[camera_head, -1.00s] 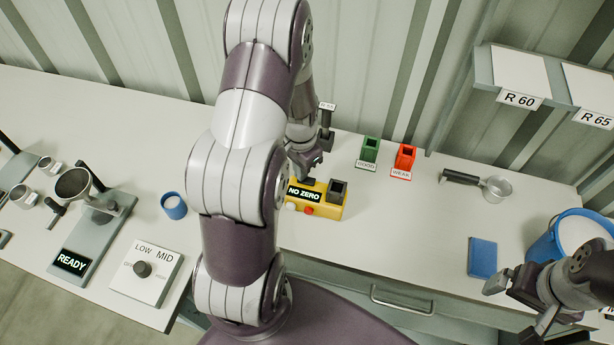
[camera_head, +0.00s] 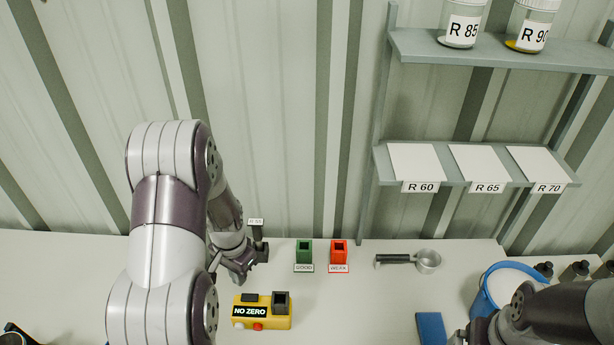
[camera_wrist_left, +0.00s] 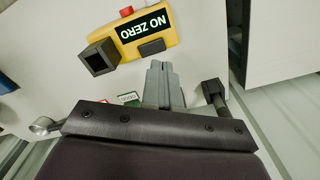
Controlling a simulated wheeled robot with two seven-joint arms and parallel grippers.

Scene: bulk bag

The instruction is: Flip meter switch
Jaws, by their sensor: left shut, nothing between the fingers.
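The yellow meter (camera_head: 283,321) sits on the bench in the head view, its display (camera_head: 250,311) reading NO ZERO. It has a red button (camera_head: 258,326), a white button (camera_head: 239,325), a dark square socket (camera_head: 282,302) and a dark rocker-like switch (camera_head: 250,296) behind the display. The wrist view shows the meter (camera_wrist_left: 170,37) and its dark switch (camera_wrist_left: 152,47) close up. My left gripper (camera_head: 247,272) is shut and empty, just behind the meter; its fingertips (camera_wrist_left: 158,66) appear close to the switch, contact unclear. My right gripper (camera_head: 462,338) is partly cut off at the lower edge.
A dark stand labelled R 55 (camera_head: 257,230) is close beside the left gripper. Green GOOD (camera_head: 304,252) and red WEAK (camera_head: 338,252) holders stand to the right. A portafilter-like scoop (camera_head: 427,261), blue block (camera_head: 431,328) and blue bucket (camera_head: 484,303) are farther right. Shelves (camera_head: 480,166) hang above.

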